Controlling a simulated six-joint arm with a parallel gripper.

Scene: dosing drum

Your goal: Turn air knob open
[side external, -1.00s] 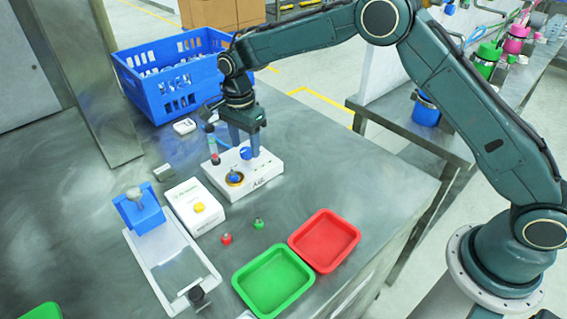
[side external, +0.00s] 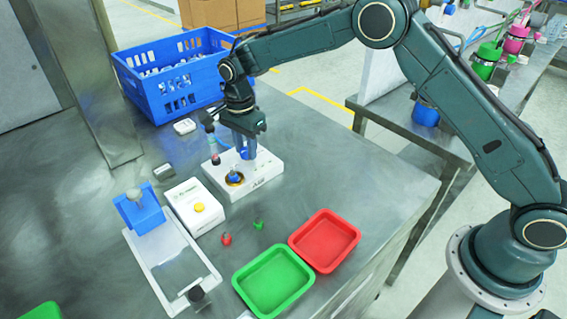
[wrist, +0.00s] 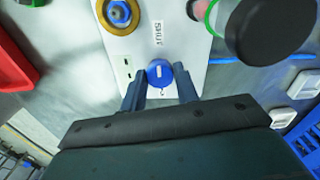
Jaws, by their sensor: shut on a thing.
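The air knob (wrist: 160,72) is a round blue knob with a white mark on a white panel (side external: 264,174). A "SHUT" label (wrist: 158,33) is on the panel in the wrist view. My gripper (wrist: 161,82) points down at the panel, its two dark fingers on either side of the knob, shut on it. In the side external view my gripper (side external: 244,151) is at the back of the panel and mostly hides the knob. Another round fitting with a yellow ring and blue centre (side external: 234,178) is on the panel.
A vial with a dark cap (side external: 214,156) stands close beside my gripper. A blue crate (side external: 150,98) is behind. A white box with a yellow button (side external: 197,205), a green tray (side external: 240,287) and a red tray (side external: 353,230) are in front. The table right of the panel is clear.

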